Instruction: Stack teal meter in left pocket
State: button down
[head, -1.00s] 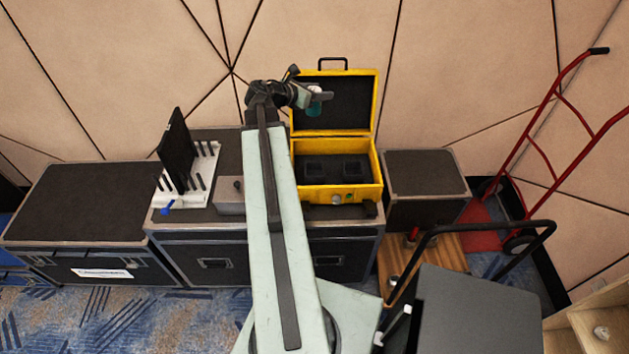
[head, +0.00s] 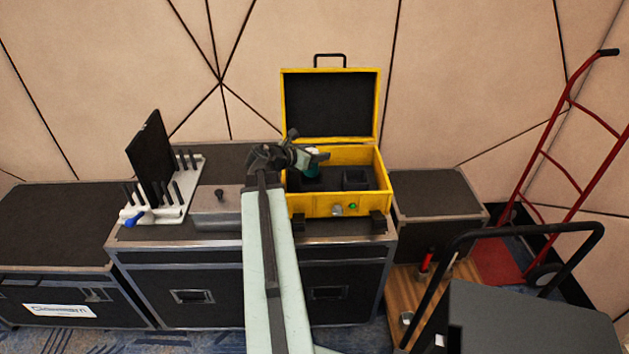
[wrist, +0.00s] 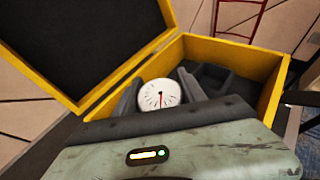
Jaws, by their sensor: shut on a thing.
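The teal meter (head: 307,161) is held in my gripper (head: 314,156), over the left half of the open yellow case (head: 310,204). In the wrist view its white dial with a red needle (wrist: 159,96) faces up between the two dark fingers of my gripper (wrist: 158,86). The left pocket (head: 303,184) in the dark foam is partly hidden under my gripper. I cannot tell whether the meter touches the foam. The right pocket (head: 355,178) looks empty.
The case lid (head: 330,105) stands open behind my gripper. A grey box (head: 222,208) and a white pegged rack (head: 180,207) with a black panel (head: 150,160) stand left of the case. A red hand truck (head: 545,155) is at the right.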

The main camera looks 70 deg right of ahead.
aim_at(316, 168)
jog(key=shift+f+b, duration=2.3)
jog(key=shift+f, duration=0.75)
jog(key=c, duration=0.7)
grip_release()
jog(key=shift+o, duration=0.2)
